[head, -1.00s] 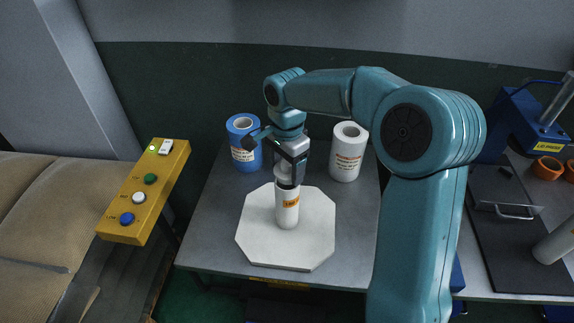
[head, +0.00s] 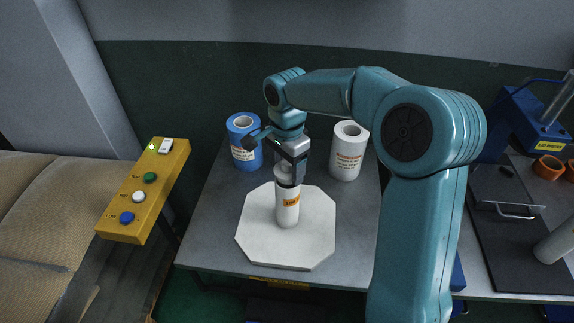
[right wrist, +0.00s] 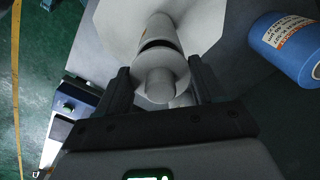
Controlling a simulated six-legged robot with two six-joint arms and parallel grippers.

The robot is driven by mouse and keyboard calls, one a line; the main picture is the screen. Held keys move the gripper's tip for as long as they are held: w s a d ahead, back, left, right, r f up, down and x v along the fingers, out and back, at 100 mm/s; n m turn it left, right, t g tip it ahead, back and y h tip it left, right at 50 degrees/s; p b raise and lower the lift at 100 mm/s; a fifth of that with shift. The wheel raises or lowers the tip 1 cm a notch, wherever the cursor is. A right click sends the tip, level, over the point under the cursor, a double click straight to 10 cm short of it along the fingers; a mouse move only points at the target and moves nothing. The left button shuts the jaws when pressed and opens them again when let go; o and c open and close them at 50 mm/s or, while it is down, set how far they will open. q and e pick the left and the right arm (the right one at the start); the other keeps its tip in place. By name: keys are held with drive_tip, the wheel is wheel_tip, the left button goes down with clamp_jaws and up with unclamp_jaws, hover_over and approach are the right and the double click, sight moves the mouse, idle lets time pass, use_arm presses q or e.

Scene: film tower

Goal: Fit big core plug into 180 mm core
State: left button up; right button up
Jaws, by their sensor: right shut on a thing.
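A white tube with an orange label, apparently the 180 mm core (head: 288,212), stands upright on a white octagonal board (head: 315,235). It also shows beyond the plug in the right wrist view (right wrist: 157,29). My right gripper (right wrist: 158,85) points down over the core, shut on a pale round plug with a knob, the big core plug (right wrist: 172,65). The plug shows between the fingers in the head view (head: 284,172). A dark band lies between plug and core; I cannot tell how far the plug is inside. My left gripper is not in view.
A blue-wrapped roll (head: 243,150) and a white roll (head: 347,160) stand behind the board on the grey table (head: 215,215). A yellow button box (head: 145,190) is at the left. A black panel with a handle (head: 515,235) is at the right.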

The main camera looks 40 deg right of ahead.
drive_tip(key=shift+f, duration=0.2)
drive_tip(key=shift+f+b, duration=0.45)
drive_tip(key=shift+b, duration=0.1)
drive_tip(key=shift+f, duration=0.35)
drive_tip(key=shift+s+f+b, duration=0.1)
drive_tip(key=shift+f+b, duration=0.1)
drive_tip(key=shift+b, duration=0.25)
